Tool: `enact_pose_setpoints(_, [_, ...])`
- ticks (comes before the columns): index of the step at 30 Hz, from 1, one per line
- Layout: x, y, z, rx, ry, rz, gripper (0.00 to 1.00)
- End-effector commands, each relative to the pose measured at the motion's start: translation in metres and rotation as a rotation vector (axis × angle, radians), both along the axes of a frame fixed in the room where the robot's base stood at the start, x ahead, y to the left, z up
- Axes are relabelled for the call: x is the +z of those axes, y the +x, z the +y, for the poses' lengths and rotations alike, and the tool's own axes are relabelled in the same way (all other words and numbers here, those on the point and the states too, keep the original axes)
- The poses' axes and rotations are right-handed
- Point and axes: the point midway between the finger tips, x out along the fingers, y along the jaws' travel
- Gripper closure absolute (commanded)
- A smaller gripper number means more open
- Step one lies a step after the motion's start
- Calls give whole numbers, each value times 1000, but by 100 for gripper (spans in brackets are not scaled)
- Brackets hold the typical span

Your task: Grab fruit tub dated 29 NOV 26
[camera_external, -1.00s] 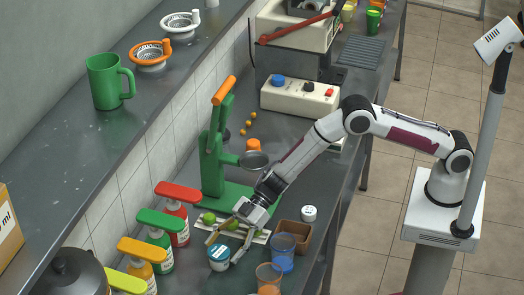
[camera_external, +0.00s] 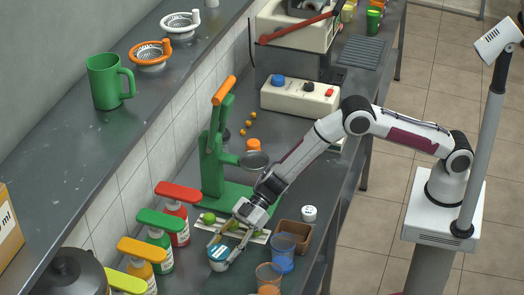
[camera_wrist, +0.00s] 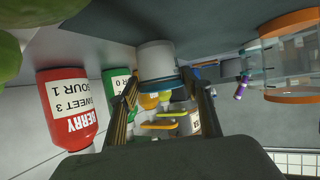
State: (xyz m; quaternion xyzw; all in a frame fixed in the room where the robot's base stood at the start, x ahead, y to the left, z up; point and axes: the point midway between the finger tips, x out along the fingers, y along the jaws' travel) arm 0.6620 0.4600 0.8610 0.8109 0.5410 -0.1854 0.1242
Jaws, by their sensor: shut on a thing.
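A small tub with white sides and a blue rim (camera_external: 218,259) stands at the near end of the counter, left of the clear cups. My gripper (camera_external: 221,253) is low over it and shut on it, one finger on each side. In the wrist view the same tub (camera_wrist: 156,62) sits between my fingertips (camera_wrist: 164,93), upside down in the picture. No date can be read on it in either view.
Pump bottles with red (camera_external: 178,191), green (camera_external: 160,220) and orange (camera_external: 142,249) tops line the wall to the left. A blue cup (camera_external: 283,254), an orange cup (camera_external: 269,277), a brown box (camera_external: 294,233) and a white-lidded shaker (camera_external: 309,214) stand close right. The green press (camera_external: 213,165) stands behind.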

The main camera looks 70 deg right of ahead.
Motion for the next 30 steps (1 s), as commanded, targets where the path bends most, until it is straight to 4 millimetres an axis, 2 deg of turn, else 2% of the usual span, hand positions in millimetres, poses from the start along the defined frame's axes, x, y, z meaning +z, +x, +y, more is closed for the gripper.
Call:
enact_pose_setpoints(5, [3, 0, 0, 0, 2, -2, 79])
enact_pose_setpoints(11, [17, 0, 0, 1, 1, -2, 79])
enact_pose_setpoints(24, [76, 1, 0, 1, 2, -4, 79])
enact_pose_setpoints(30, [95, 1, 0, 2, 2, -2, 79])
